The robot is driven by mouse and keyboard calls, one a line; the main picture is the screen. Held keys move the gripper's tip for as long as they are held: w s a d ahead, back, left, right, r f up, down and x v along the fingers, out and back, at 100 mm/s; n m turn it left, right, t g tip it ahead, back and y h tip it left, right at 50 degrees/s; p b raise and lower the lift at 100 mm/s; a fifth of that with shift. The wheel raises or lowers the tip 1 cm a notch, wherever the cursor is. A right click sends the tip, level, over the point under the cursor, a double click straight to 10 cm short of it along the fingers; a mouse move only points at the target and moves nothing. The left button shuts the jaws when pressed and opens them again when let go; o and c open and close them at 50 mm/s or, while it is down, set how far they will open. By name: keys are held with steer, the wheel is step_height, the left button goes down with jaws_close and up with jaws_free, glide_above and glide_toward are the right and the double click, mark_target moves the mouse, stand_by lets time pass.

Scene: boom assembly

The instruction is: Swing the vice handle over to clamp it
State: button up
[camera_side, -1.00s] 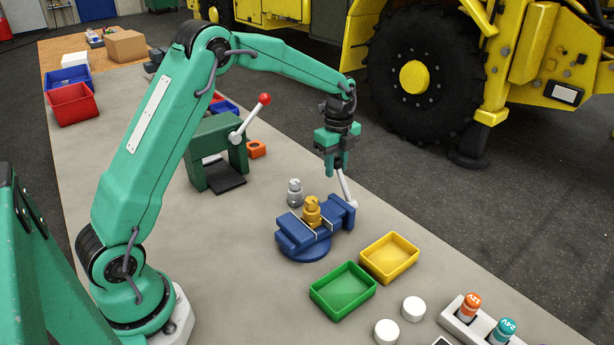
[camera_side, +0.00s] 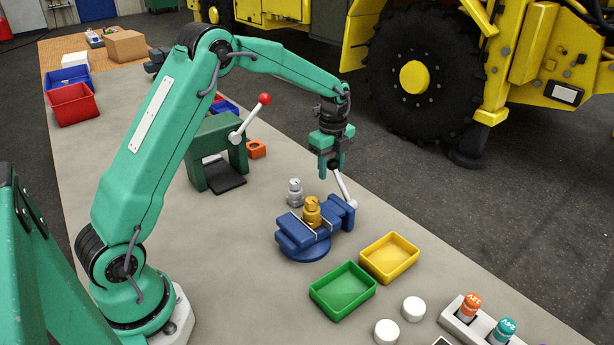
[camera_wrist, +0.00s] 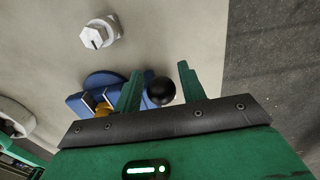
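The blue vice (camera_side: 297,241) stands on the bench with a brass-coloured part (camera_side: 312,212) between its jaws. Its silver handle (camera_side: 345,188) rises from the right end, leaning up and left, with a black ball knob (camera_side: 334,164) on top. My gripper (camera_side: 332,168) points down over the knob. In the wrist view, the knob (camera_wrist: 161,91) lies between the two green fingers of my gripper (camera_wrist: 160,88). The fingers are apart, with narrow gaps beside the knob; I cannot tell whether one touches it. The vice (camera_wrist: 82,101) is partly hidden by the left finger.
A silver fitting (camera_side: 295,192) stands just behind the vice. A green tray (camera_side: 343,312) and a yellow tray (camera_side: 412,263) lie in front and to the right. A green press (camera_side: 198,165) with a red-knobbed lever (camera_side: 265,99) stands at the back left.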

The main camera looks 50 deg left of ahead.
steer(key=shift+d+r, duration=0.3)
stand_by(0.5)
steer(key=c, duration=0.5)
steer(key=shift+a, duration=0.1)
steer(key=shift+a+f, duration=0.85)
steer(key=shift+f, duration=0.15)
steer(key=shift+w+a+f, duration=0.1)
steer(key=shift+a+f, duration=0.45)
steer(key=shift+f, duration=0.35)
